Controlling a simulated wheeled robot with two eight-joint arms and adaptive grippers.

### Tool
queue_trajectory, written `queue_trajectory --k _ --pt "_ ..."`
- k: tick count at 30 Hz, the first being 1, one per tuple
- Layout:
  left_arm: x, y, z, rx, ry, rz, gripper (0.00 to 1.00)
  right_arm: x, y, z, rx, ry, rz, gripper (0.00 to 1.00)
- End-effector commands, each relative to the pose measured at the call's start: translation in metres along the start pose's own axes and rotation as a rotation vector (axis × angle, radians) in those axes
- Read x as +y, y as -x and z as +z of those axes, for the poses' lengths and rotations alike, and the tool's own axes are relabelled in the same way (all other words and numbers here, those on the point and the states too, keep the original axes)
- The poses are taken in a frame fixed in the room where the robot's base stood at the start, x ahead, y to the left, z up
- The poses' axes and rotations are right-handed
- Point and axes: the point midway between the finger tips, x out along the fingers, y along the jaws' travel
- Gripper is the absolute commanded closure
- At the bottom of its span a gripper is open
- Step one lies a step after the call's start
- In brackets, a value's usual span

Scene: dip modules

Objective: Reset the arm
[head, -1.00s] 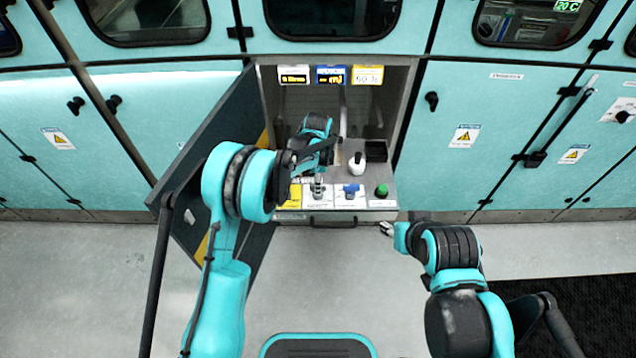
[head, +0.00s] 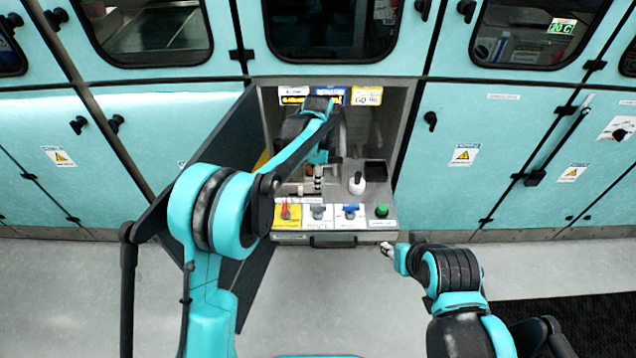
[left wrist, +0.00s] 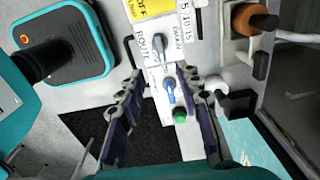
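My left arm reaches into an open cabinet (head: 400,110) in the head view. Its forearm hides most of my left gripper there. In the left wrist view my left gripper (left wrist: 160,88) is open, its two dark fingers apart with nothing between them. Beyond the fingers is the control panel (head: 335,222), with a red switch (head: 286,212), a grey knob (head: 318,212), a blue knob (head: 350,212) and a green button (head: 381,211). The blue knob (left wrist: 170,92) shows between the fingers. My right gripper (head: 388,250) is low, right of the panel; its fingers are too small to judge.
The cabinet door (head: 228,130) stands open on the left, close to my left arm. A white-topped knob (head: 357,183) and a black box (head: 375,170) stand on the cabinet shelf. Teal cabinets (head: 465,120) line the wall. The floor (head: 330,290) in front is clear.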

Motion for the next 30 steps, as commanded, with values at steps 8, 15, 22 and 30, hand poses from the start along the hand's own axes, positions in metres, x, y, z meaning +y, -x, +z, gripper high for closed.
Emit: queue_trajectory --k 8,15,22,30 --pt "0.000 0.000 0.000 0.000 0.000 0.000 0.66 0.000 0.000 0.000 0.000 0.000 0.000 0.60" --pt "0.005 0.010 0.007 0.004 0.041 -0.014 0.66 0.000 0.000 0.000 0.000 0.000 0.000 0.60" --pt "0.046 0.069 0.050 0.046 0.326 -0.118 0.66 0.000 0.000 0.000 0.000 0.000 0.000 0.60" --pt "0.126 0.118 0.106 0.149 0.751 -0.265 0.66 0.000 0.000 0.000 0.000 0.000 0.000 0.60"
